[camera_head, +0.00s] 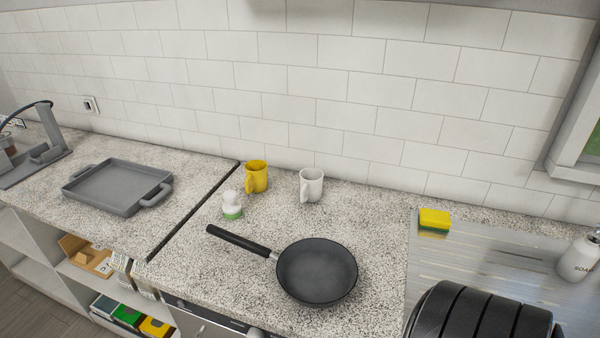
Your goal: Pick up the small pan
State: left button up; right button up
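The small pan (316,271) is a dark round frying pan lying flat on the speckled countertop (375,215), right of centre at the front. Its black handle (238,240) points to the left and slightly back. Nothing touches or covers it. Neither of my grippers shows in the head view.
Behind the pan stand a yellow mug (257,177), a white mug (311,185) and a small white-and-green item (232,205). A grey tray (118,186) lies left. A sponge (434,222), soap bottle (579,257) and black ribbed object (480,315) are right.

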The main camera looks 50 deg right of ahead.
aim_at(316, 272)
jog(key=l+z, duration=0.2)
jog(key=z, duration=0.2)
jog(key=i+l+z, duration=0.1)
jog(key=z, duration=0.3)
jog(key=i+l+z, duration=0.1)
jog(key=z, duration=0.35)
jog(key=l, duration=0.1)
